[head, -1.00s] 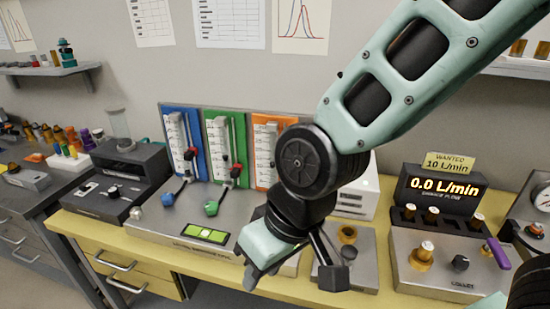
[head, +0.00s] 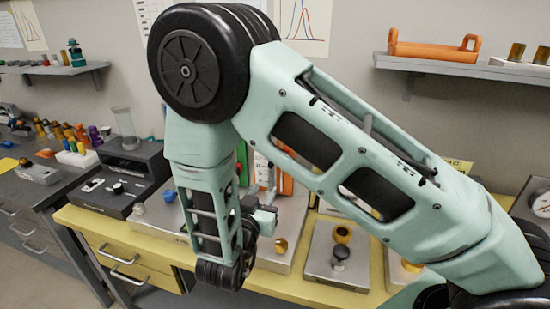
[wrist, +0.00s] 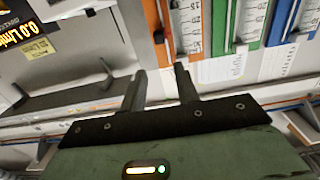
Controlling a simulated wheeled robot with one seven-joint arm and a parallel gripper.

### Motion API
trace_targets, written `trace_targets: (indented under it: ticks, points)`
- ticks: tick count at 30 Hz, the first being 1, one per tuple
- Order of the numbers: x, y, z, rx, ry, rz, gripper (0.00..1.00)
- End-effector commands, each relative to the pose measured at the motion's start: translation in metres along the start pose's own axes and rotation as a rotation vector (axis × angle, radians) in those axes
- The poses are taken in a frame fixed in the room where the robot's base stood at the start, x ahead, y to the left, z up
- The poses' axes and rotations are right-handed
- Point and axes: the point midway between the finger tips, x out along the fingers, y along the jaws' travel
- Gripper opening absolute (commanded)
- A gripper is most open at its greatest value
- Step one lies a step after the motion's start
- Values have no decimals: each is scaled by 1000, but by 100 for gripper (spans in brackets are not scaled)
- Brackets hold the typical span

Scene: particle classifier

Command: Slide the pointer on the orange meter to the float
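The orange meter (wrist: 152,14) shows upside down in the wrist view, just beyond my gripper's fingers. Its white scale (wrist: 186,30) is partly visible. I cannot make out the float. In the head view my arm covers most of the orange meter, leaving a sliver (head: 284,183). My gripper (wrist: 160,84) is open and empty, its two fingers apart and pointing toward the meter panel; it also shows in the head view (head: 268,216).
The green meter (wrist: 252,20) and blue meter (wrist: 308,25) stand beside the orange one. An orange-yellow knob (head: 281,246) is on the metal base in front. A grey plate (head: 338,262) with knobs lies to the right. The dark device (head: 128,170) stands left.

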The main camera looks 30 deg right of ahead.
Motion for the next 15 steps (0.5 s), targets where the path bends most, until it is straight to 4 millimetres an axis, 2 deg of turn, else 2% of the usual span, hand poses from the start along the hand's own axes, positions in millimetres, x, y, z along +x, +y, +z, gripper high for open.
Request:
trace_targets:
  ticks: [5, 15]
  points:
    - [17, 2, -3, -1, 11, 10, 31]
    - [85, 2, -5, -1, 9, 8, 31]
